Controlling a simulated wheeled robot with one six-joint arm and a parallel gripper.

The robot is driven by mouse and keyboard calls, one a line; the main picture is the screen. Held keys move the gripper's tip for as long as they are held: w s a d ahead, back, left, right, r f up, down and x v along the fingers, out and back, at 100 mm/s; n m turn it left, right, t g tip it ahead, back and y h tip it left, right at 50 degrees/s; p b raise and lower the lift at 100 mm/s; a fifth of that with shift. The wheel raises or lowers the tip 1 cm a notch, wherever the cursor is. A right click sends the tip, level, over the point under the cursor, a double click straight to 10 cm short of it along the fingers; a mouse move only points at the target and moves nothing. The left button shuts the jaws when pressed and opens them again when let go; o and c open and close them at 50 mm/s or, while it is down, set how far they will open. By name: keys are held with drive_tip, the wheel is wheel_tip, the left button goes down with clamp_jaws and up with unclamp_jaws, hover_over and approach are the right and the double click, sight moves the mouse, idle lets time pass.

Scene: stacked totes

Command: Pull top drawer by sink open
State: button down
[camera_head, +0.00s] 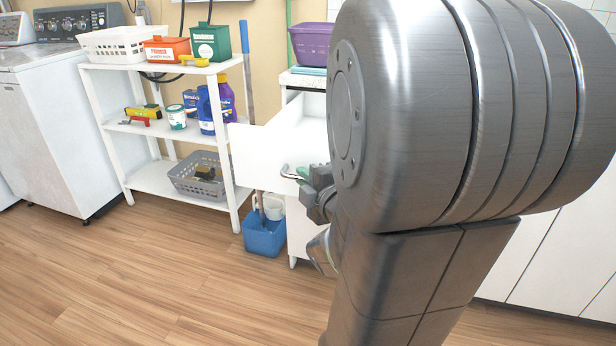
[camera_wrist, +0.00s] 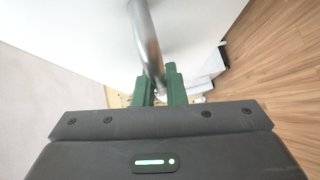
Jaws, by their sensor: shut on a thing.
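The top drawer (camera_head: 262,152) is white and stands pulled out from its white cabinet, with its inside partly in view from above. Its metal bar handle (camera_head: 290,173) is on the front. In the wrist view the handle (camera_wrist: 146,40) runs down between the two green fingers. My gripper (camera_wrist: 160,84) is shut on the handle; in the head view the gripper (camera_head: 303,176) is partly hidden behind my arm. My arm covers the right side of the drawer and most of the cabinet. The sink cannot be seen.
A white shelf rack (camera_head: 150,180) with baskets and bottles stands left of the drawer. A blue bucket (camera_head: 265,238) is on the floor below the drawer. A purple tub (camera_head: 311,44) sits on the cabinet top. The wood floor (camera_head: 150,285) in front is clear.

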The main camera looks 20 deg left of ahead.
drive_tip(key=c, duration=1.5)
unclamp_jaws()
drive_tip(key=shift+d, duration=0.1)
drive_tip(key=p+v, duration=0.2)
drive_tip(key=v, duration=0.5)
drive_tip(key=shift+s, duration=0.15)
drive_tip(key=b+x, duration=0.2)
drive_tip(key=x, duration=0.4)
drive_tip(key=shift+w+a, duration=0.25)
drive_tip(key=shift+w, duration=0.05)
drive_tip(key=shift+w+a, duration=0.15)
drive_tip(key=shift+w, duration=0.2)
drive_tip(key=shift+f, duration=0.1)
